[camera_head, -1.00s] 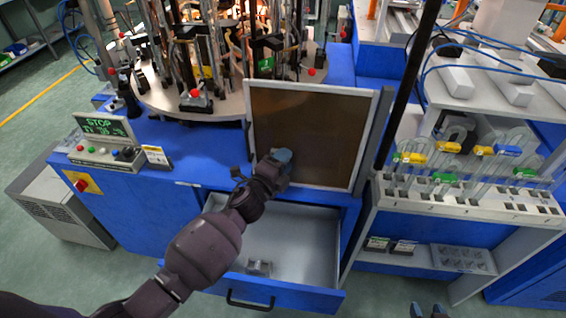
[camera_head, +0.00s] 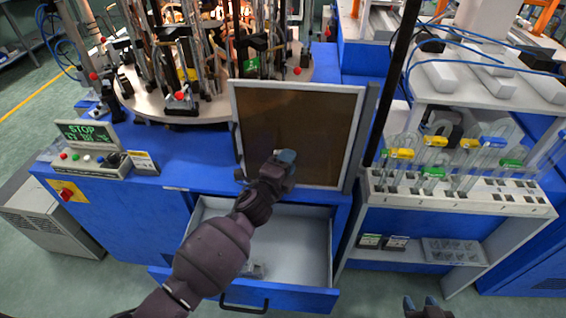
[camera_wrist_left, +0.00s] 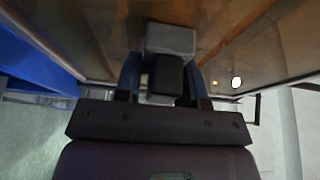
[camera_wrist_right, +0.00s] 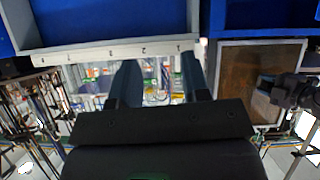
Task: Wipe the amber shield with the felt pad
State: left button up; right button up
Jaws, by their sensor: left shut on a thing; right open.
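The amber shield (camera_head: 290,125) is a brown translucent panel in a pale frame, standing upright at the blue machine's front edge. It fills much of the left wrist view (camera_wrist_left: 225,25). My left gripper (camera_head: 283,160) is in front of the shield's lower left part. It is shut on the felt pad, a grey block with a dark grip, seen in the left wrist view (camera_wrist_left: 170,40). The pad is at the shield's face; I cannot tell if it touches. My right gripper (camera_head: 422,303) is open and empty at the bottom of the head view, away from the shield.
An open drawer (camera_head: 305,245) juts out below the shield, with a small item inside. A control box with a STOP display (camera_head: 90,145) sits at left. A rack with glass tubes (camera_head: 460,195) stands at right, beside a black post (camera_head: 395,85).

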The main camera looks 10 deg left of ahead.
pick_arm(q)
jog(key=shift+a, duration=0.1)
jog(key=shift+w+a+r+p, duration=0.15)
jog(key=shift+a+p, duration=0.15)
jog(key=shift+a, duration=1.05)
jog(key=d+p+v, duration=0.1)
jog(key=p+v, duration=0.1)
jog(key=v, duration=0.4)
pick_arm(e)
jog(key=shift+s+r, duration=0.2)
jog(key=shift+r, duration=0.35)
jog(key=shift+s+r, duration=0.2)
jog(key=shift+r, duration=0.3)
jog(key=shift+w, duration=0.1)
